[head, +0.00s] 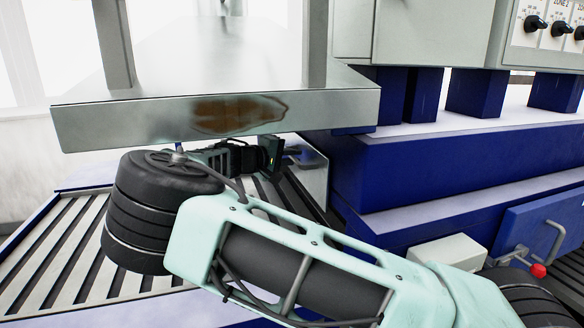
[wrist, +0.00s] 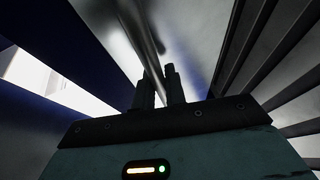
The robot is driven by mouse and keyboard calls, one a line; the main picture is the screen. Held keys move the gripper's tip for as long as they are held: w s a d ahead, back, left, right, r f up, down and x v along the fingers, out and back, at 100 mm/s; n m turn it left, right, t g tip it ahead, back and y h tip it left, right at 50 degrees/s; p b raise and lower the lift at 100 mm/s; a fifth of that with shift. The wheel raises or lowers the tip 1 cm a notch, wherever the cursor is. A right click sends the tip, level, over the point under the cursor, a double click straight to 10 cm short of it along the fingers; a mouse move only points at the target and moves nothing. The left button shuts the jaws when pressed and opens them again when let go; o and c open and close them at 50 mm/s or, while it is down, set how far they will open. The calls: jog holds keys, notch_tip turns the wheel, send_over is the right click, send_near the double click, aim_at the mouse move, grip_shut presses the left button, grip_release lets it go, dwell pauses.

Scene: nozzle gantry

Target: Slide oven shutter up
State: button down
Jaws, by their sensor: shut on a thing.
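The oven shutter (head: 314,172) is a grey metal plate, mostly hidden under the steel hood and behind my arm in the head view. In the wrist view its smooth grey face (wrist: 200,35) fills the upper middle. A round metal handle bar (wrist: 140,30) runs down from the top to my fingers. My gripper (wrist: 159,88) is shut on this bar; the fingertips stand on either side of its near end. In the head view my gripper (head: 277,153) is dark and partly shaded under the hood, and the grip itself is too small to make out.
A steel hood (head: 90,125) with a rusty patch overhangs my wrist closely. A slatted conveyor bed (head: 60,255) lies below left. A blue machine body (head: 440,165) stands right, with a control box (head: 548,30) above and a red knob (head: 538,271) lower right.

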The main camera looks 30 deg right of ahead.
jog(key=shift+r, duration=0.15)
jog(key=c, duration=1.5)
grip_release()
jog(key=shift+o, duration=0.2)
jog(key=shift+a, duration=0.1)
jog(key=b+v, duration=0.4)
jog(key=v, duration=1.3)
jog(key=shift+a, duration=0.2)
